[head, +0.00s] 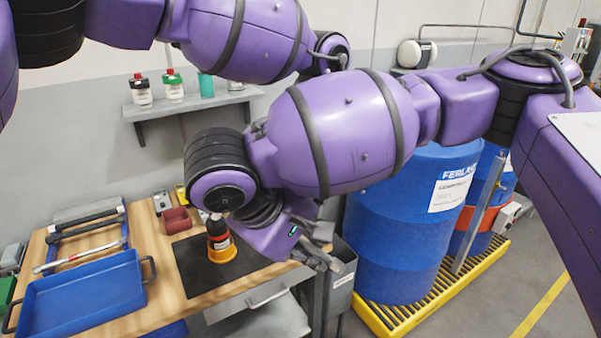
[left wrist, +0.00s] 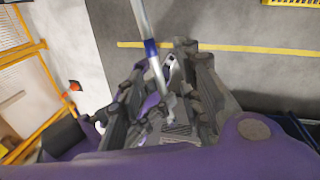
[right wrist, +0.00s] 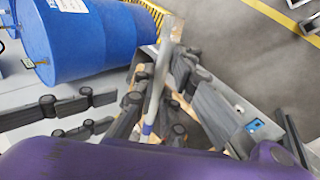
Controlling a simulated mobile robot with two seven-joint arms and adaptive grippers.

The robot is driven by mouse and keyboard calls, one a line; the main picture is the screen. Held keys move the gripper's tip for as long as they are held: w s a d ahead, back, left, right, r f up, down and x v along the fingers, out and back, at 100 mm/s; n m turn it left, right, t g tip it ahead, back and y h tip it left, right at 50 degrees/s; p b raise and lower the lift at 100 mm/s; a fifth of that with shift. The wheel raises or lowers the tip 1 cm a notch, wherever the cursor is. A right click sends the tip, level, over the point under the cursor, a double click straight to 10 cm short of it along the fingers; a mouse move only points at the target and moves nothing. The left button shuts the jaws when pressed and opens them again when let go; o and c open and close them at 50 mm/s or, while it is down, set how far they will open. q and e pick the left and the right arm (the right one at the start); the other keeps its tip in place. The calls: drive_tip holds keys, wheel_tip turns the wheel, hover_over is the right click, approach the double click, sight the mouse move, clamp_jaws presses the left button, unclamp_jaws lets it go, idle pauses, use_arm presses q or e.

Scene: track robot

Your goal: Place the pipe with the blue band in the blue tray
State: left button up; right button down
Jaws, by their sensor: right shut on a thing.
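The pipe with the blue band (right wrist: 147,129) runs between the fingers of my right gripper (right wrist: 160,85), which is shut on it. In the head view my right gripper (head: 318,256) is over the bench's right edge, well right of the blue tray (head: 85,290). The tray lies empty at the bench's left. The left wrist view shows a pale pipe with a blue band (left wrist: 150,48) between the spread fingers of my left gripper (left wrist: 160,85). My left gripper looks open around it; contact is unclear. The head view does not show my left gripper clearly.
A red and black bottle (head: 218,235) stands on a dark mat (head: 193,270) between tray and gripper. A dark red box (head: 177,221) is behind it. A large blue drum (head: 400,230) stands on a yellow pallet at right. A wall shelf (head: 190,103) holds bottles.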

use_arm(q)
drive_tip(key=x, duration=0.5)
drive_tip(key=shift+r, duration=0.1)
drive_tip(key=shift+d, duration=0.15)
clamp_jaws()
use_arm(e)
drive_tip(key=c, duration=1.7)
unclamp_jaws()
